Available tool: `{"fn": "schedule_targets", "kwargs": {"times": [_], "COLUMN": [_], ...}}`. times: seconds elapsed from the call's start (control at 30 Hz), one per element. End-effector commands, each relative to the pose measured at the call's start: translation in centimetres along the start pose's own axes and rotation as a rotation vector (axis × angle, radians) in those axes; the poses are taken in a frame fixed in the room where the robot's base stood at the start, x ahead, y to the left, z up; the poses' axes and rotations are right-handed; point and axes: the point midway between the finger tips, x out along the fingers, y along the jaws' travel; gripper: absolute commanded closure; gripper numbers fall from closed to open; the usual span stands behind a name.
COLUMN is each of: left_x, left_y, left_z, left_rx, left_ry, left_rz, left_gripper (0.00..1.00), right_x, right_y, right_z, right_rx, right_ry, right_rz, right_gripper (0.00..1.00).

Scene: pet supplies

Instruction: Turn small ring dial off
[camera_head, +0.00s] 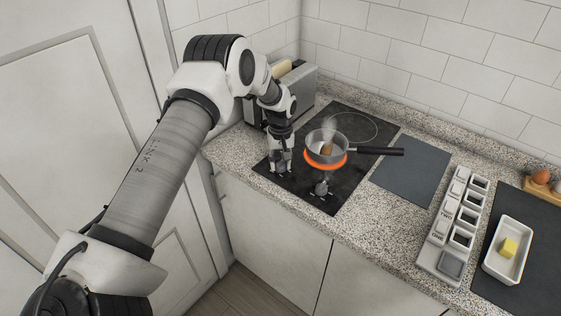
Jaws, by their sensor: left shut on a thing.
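The black cooktop (340,200) is set in the speckled counter. A ring (340,165) glows orange under a steaming pan (314,152) with a dark handle. One dial (321,187) shows at the cooktop's front edge, to the right of my left gripper. My left gripper (280,168) points down at the cooktop's front left, shut on what appears to be another dial, mostly hidden between its fingers. I cannot tell from the markings which dial is for the small ring. My right gripper is not in view.
A toaster (303,88) with bread stands behind my left wrist. A grey mat (408,172) lies right of the cooktop, under the pan handle's end. Farther right are a container row (437,230), a white dish (493,262) with butter, and eggs (541,177).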

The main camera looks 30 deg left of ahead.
Motion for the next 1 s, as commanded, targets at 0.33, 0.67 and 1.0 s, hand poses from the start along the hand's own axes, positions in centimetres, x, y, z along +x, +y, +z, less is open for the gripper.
{"fn": "schedule_targets", "kwargs": {"times": [0.33,0.67,1.0], "left_x": [0.5,0.2,-3.8], "left_y": [-0.2,-0.1,0.0], "left_z": [0.3,0.1,-0.1], "left_rx": [-0.006,-0.004,-0.003], "left_ry": [-0.009,-0.004,-0.001], "left_rz": [-0.005,-0.002,0.001], "left_gripper": [1.00,0.39,0.39], "right_x": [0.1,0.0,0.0], "right_y": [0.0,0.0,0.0], "right_z": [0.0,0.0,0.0], "right_rx": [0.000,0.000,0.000], "right_ry": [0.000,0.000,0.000], "right_rz": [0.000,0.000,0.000], "right_gripper": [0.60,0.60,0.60]}}
